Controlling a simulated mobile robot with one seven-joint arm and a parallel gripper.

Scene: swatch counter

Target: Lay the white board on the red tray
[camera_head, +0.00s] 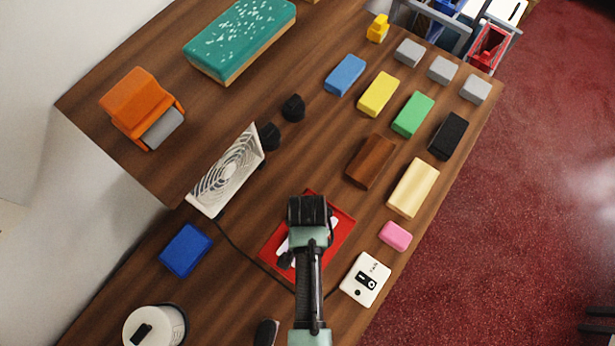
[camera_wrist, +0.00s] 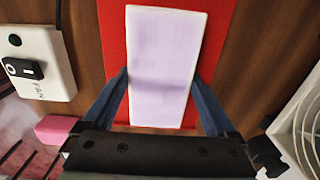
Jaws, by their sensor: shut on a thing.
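The white board (camera_wrist: 160,50) lies between the two fingers of my gripper (camera_wrist: 160,84) in the wrist view, and the fingers touch its long sides. The red tray (camera_wrist: 116,35) is directly behind the board in that view, with red showing on both sides of it. I cannot tell whether the board touches the tray. In the head view my gripper is over the red tray (camera_head: 340,228), and its fingertips are hidden under my arm.
A white fan (camera_head: 227,172) stands left of the tray, with a dark cable running past. A white switch box (camera_head: 365,280) and a pink block (camera_head: 395,236) are at the right. A brown block (camera_head: 371,161) and several coloured blocks lie behind. A blue block (camera_head: 186,249) lies left.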

